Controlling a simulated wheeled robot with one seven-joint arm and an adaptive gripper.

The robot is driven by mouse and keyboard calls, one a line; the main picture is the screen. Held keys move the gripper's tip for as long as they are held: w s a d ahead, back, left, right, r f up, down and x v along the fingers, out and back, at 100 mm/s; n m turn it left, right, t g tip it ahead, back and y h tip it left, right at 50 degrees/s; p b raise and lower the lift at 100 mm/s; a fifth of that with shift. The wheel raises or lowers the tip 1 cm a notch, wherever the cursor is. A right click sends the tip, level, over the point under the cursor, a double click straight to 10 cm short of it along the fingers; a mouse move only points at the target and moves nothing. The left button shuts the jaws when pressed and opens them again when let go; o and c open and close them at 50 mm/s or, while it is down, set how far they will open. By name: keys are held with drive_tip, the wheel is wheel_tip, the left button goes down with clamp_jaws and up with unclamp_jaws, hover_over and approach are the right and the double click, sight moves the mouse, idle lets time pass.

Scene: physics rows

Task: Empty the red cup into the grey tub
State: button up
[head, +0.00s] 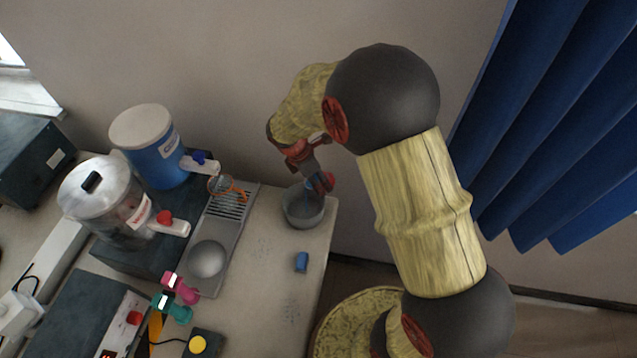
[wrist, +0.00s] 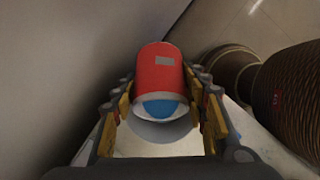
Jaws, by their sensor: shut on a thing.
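The red cup (head: 324,182) is held by my gripper (head: 314,176) above the grey tub (head: 302,214), near the tub's back right rim. In the wrist view my gripper (wrist: 166,104) has its fingers on both sides of the red cup (wrist: 162,70), which is tipped well over with a grey label on its side. Blue matter (wrist: 160,109) shows at the cup's mouth, with the grey tub (wrist: 158,132) beyond. A thin blue streak shows beside the cup in the head view. How much remains in the cup is hidden.
A small blue object (head: 301,262) lies on the worktop (head: 270,290) in front of the tub. Left of the tub are a drip tray (head: 228,230) with a grey dome (head: 207,259), and two dispensers. A blue curtain (head: 560,110) hangs at right.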

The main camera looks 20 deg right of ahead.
drive_tip(key=shift+a+f+h+b, duration=0.1)
drive_tip(key=shift+f+h+b, duration=0.15)
drive_tip(key=shift+h+b, duration=1.45)
drive_tip(key=shift+a+f+h+b, duration=0.1)
drive_tip(key=shift+f+h+b, duration=0.2)
drive_tip(key=shift+b, duration=2.7)
drive_tip(key=h, duration=0.1)
drive_tip(key=h+b, duration=0.1)
drive_tip(key=shift+a+r+t+h, duration=0.15)
drive_tip(key=shift+a+t+h, duration=0.15)
drive_tip(key=shift+a+r+h, duration=0.15)
drive_tip(key=shift+r+h, duration=0.05)
drive_tip(key=shift+h, duration=0.5)
drive_tip(key=shift+a+r+h+p, duration=0.15)
drive_tip(key=shift+r+h+p, duration=0.3)
drive_tip(key=shift+h, duration=0.95)
drive_tip(key=shift+r, duration=0.1)
